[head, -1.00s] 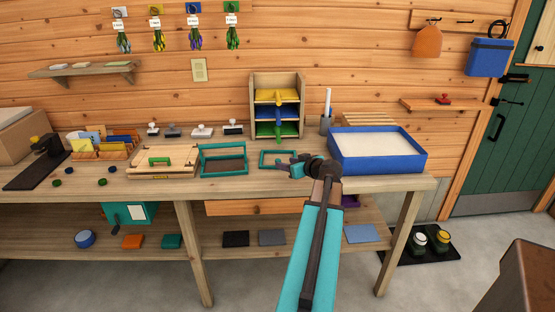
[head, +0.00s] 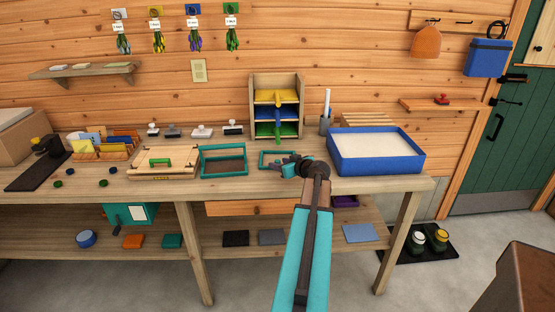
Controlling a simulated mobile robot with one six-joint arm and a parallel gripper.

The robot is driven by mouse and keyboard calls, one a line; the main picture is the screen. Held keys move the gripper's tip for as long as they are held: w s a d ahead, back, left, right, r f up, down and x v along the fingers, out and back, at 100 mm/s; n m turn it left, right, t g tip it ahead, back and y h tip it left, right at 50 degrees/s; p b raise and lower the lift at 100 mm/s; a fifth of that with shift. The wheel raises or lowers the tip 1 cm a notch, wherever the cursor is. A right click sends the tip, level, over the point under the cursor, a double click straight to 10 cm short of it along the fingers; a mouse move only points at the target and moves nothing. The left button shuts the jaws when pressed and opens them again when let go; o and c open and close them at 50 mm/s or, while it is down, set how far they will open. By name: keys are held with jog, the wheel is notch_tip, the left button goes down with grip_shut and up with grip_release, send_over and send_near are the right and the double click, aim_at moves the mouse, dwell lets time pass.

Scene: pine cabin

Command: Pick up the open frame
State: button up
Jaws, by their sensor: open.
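A small teal open frame (head: 264,153) lies on the workbench, left of the blue tub and in front of the small shelf unit. No mesh shows inside it. My gripper (head: 285,166) is at its right side, jaws open, pointing left. The gripper hides part of the frame's right end; I cannot tell whether they touch. A larger teal frame (head: 204,162) with a grey panel inside stands to the left, apart from the gripper.
A blue tub (head: 375,165) of pale liquid stands close to the right of my gripper. A wooden shelf unit (head: 252,100) with coloured trays and a grey cup (head: 326,125) stand behind. A wooden press board (head: 150,172) lies farther left. The bench (head: 240,185) front edge is clear.

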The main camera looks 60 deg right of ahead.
jog(key=shift+w+d+f, duration=0.1)
jog(key=shift+w+d, duration=0.05)
jog(key=shift+w, duration=0.1)
dwell(0.4)
grip_shut()
jog(key=shift+r, duration=0.2)
